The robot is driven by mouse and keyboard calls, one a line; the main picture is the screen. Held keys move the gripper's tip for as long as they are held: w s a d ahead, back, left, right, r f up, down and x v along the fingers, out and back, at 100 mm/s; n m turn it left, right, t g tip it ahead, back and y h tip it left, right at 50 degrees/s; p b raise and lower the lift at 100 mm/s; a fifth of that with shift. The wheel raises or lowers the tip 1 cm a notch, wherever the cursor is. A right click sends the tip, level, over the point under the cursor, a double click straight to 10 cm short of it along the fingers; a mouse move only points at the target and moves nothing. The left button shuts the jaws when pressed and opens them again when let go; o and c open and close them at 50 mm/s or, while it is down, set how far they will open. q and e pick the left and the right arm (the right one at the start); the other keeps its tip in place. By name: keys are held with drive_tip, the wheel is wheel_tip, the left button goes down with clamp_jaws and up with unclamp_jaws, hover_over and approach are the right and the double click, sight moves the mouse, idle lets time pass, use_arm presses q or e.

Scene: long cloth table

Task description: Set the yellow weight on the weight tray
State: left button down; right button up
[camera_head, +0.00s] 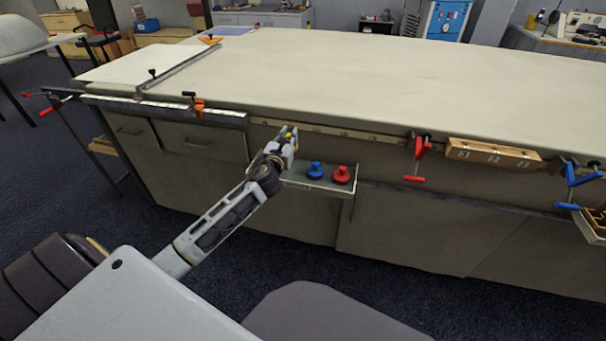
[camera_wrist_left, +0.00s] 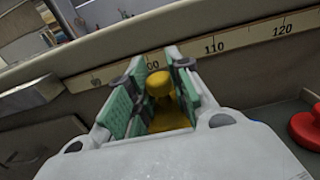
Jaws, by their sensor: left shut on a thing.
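My left gripper (camera_head: 290,133) is at the front side of the long table, just above the left end of the weight tray (camera_head: 328,184). In the left wrist view its green-padded fingers (camera_wrist_left: 154,88) are shut on the yellow weight (camera_wrist_left: 162,88), whose round knob shows between them. In the head view the weight is mostly hidden by the gripper. A blue weight (camera_head: 315,171) and a red weight (camera_head: 341,175) stand on the tray, right of the gripper. The red one also shows at the right edge of the left wrist view (camera_wrist_left: 307,130). My right gripper is not in view.
A measuring strip (camera_wrist_left: 235,43) runs along the table edge behind the gripper. A red clamp (camera_head: 418,158), a wooden block (camera_head: 493,153) and a blue clamp (camera_head: 575,183) are along the edge to the right. An orange clamp (camera_head: 199,107) is to the left. The tabletop (camera_head: 380,80) is largely bare.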

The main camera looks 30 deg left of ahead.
use_arm(q)
drive_tip(key=shift+f+b, duration=0.3)
drive_tip(key=shift+f, duration=0.2)
wheel_tip(320, 180, down, 4)
drive_tip(key=shift+r+b, duration=0.1)
drive_tip(key=shift+b, duration=0.8)
drive_tip(key=shift+f, duration=0.45)
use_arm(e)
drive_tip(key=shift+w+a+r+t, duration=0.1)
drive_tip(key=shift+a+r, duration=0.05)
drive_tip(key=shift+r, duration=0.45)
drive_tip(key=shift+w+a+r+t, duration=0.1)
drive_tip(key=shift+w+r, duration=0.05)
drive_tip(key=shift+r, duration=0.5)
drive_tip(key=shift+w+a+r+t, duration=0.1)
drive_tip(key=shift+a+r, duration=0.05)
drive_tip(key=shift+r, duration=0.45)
